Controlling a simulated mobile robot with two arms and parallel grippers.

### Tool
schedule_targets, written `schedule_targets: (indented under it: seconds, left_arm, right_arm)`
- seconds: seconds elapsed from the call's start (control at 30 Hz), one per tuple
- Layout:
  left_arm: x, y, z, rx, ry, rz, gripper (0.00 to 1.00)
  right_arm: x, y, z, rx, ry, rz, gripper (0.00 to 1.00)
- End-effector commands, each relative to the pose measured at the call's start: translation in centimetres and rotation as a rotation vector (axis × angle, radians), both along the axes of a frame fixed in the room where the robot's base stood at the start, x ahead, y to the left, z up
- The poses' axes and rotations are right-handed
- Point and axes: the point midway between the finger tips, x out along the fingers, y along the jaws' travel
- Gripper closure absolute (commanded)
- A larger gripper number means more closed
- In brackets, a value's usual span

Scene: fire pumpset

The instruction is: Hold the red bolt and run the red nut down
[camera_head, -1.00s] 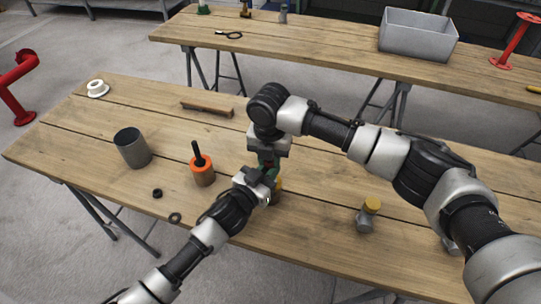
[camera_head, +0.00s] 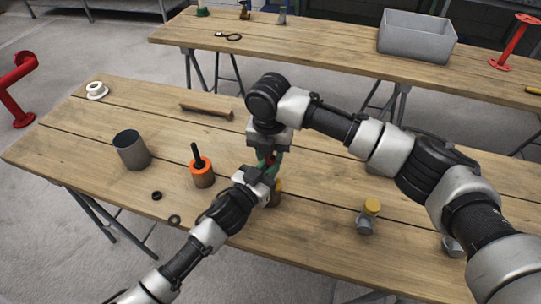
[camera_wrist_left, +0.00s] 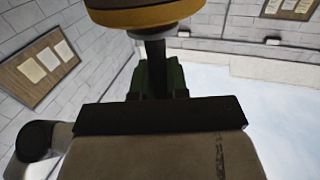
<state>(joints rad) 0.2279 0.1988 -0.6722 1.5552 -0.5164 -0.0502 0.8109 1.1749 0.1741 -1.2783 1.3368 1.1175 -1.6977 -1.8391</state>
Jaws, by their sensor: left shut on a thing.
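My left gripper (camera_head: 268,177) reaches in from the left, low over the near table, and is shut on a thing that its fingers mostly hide. My right gripper (camera_head: 268,158) points down just above it, with green fingers close to the left fingertips. A small red patch (camera_head: 270,157) shows between the green fingers; I cannot tell whether it is the nut or the bolt. Whether the right fingers touch it is unclear. In the left wrist view a round yellow-edged part (camera_wrist_left: 145,16) and a dark stem (camera_wrist_left: 155,68) show in front of green pieces (camera_wrist_left: 175,78).
A yellow-topped part (camera_head: 278,186) stands under the left gripper. A grey bin (camera_head: 416,38) is behind.

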Motion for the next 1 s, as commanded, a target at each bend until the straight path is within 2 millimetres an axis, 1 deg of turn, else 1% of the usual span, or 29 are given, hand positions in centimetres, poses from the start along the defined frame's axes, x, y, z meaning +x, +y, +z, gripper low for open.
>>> schedule_targets:
  seconds: [0.1,0.13,0.23,0.27,0.57,0.8,1.0]
  left_arm:
    - [-0.05,-0.02,-0.05,0.001,0.002,-0.001,1.0]
    - [-0.05,-0.02,-0.07,0.001,0.002,-0.001,1.0]
    - [-0.09,-0.02,-0.14,0.002,0.003,-0.001,1.0]
    - [-0.09,-0.02,-0.15,0.002,0.004,-0.001,1.0]
    - [-0.1,0.01,-0.23,0.003,0.005,0.0,1.0]
    - [-0.1,-0.01,-0.19,0.002,0.005,-0.001,1.0]
    - [-0.07,-0.02,-0.08,0.001,0.002,-0.001,1.0]
  right_arm:
    - [0.02,0.06,0.1,0.002,-0.001,0.001,0.65]
    - [0.03,0.08,0.12,0.003,-0.002,0.001,0.66]
    - [0.04,0.11,0.17,0.003,-0.003,0.001,0.82]
    - [0.04,0.12,0.18,0.004,-0.003,0.001,0.83]
    - [0.07,0.11,0.15,0.004,-0.004,0.001,0.83]
    - [0.11,0.1,-0.47,0.004,-0.004,0.0,0.83]
    - [0.09,0.07,-0.52,0.003,-0.004,0.0,0.83]
